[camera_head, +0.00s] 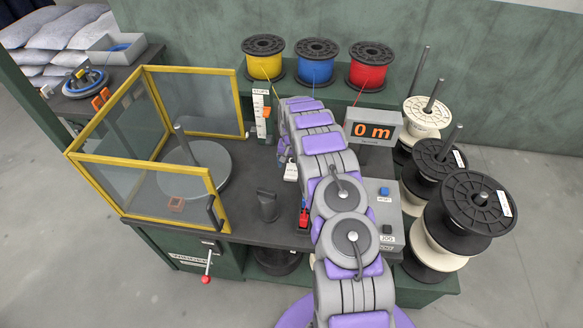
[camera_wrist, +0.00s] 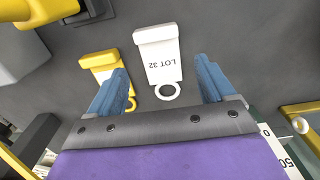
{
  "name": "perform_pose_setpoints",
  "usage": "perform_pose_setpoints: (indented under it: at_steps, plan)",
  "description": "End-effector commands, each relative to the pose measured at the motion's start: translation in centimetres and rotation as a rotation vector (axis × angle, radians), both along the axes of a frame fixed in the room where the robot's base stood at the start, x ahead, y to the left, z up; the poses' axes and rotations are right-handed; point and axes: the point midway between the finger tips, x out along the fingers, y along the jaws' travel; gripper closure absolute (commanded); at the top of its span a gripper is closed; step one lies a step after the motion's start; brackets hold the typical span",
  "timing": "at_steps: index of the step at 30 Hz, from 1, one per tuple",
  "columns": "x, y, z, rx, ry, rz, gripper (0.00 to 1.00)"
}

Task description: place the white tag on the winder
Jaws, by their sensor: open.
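The white tag (camera_wrist: 158,56), marked LOT 32 and with a ring at one end, lies on the dark surface in the wrist view. My gripper (camera_wrist: 161,67) is open, its two blue fingers apart on either side of the tag, with nothing held. A yellow tag (camera_wrist: 104,66) lies just left, partly behind the left finger. In the head view a small white tag (camera_head: 291,171) shows beside my arm, which hides most of my gripper. What looks like the winder, a grey disc (camera_head: 211,163) with an upright post, stands inside a yellow-framed clear guard on the bench.
The yellow guard (camera_head: 148,167) encloses the disc on several sides. Yellow, blue and red spools (camera_head: 316,62) stand on the back shelf. Stacked black and white spools (camera_head: 471,205) stand at the right. A dark knob (camera_head: 267,206) rises from the bench.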

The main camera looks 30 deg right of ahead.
Motion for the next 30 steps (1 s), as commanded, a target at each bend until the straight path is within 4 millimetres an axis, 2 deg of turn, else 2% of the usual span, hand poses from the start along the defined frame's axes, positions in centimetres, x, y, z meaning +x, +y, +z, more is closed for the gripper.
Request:
perform_pose_setpoints:
  at_steps: [1, 9, 17, 20, 23, 30]
  plan:
    - [0.1, 0.0, 1.4, -0.001, -0.004, 0.000, 0.17]
    - [0.3, 0.0, 6.7, -0.002, -0.007, 0.001, 0.17]
    - [0.0, 0.1, 8.3, -0.001, -0.001, 0.003, 0.17]
    - [-0.5, 0.7, 9.8, -0.003, 0.003, 0.017, 0.17]
    - [-1.6, 1.8, 12.6, -0.007, 0.009, 0.043, 0.17]
    - [-6.0, 5.3, 20.5, -0.012, 0.033, 0.121, 0.17]
